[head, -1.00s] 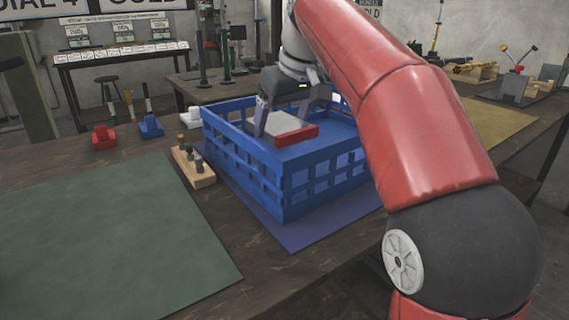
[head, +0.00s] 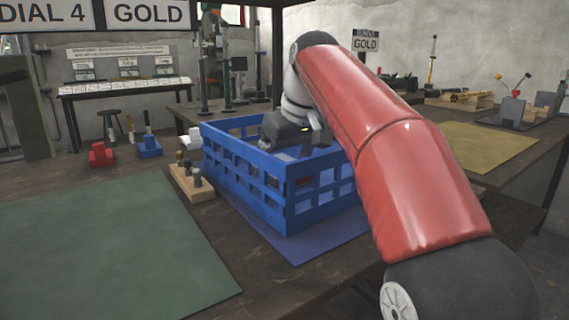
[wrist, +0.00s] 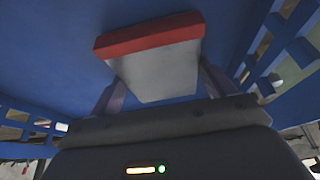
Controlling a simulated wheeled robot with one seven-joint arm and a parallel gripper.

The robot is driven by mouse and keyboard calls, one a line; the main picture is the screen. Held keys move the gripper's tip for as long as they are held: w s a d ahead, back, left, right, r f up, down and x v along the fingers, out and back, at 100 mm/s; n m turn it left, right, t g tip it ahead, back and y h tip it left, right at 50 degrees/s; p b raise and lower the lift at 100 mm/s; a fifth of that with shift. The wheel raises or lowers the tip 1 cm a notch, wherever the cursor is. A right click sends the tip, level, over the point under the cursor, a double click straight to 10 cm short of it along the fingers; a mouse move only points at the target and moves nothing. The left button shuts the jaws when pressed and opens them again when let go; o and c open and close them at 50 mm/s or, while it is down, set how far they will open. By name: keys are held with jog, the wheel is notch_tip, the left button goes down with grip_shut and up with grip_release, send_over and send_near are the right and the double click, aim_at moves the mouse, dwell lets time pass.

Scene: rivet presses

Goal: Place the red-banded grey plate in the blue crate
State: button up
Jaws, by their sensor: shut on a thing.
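The blue crate (head: 262,222) stands on a blue mat on the workbench. My gripper reaches down inside it, with its body (head: 287,130) at rim height and its fingers hidden behind the crate wall in the head view. In the wrist view my gripper (wrist: 158,88) is shut on the red-banded grey plate (wrist: 160,72), one finger on each side. The plate's red band (wrist: 150,36) faces away from the gripper body. The blue crate floor lies beyond the plate; I cannot tell whether the plate touches it.
A wooden block with several pegs (head: 192,183) sits left of the crate. Red (head: 102,154) and blue (head: 150,147) fixtures stand behind it. A green mat (head: 100,240) at left and a tan mat (head: 480,146) at right are clear.

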jog(key=o, duration=1.4)
jog(key=shift+f, duration=0.1)
jog(key=shift+c, duration=0.2)
jog(key=p+v, duration=0.5)
jog(key=v, duration=0.7)
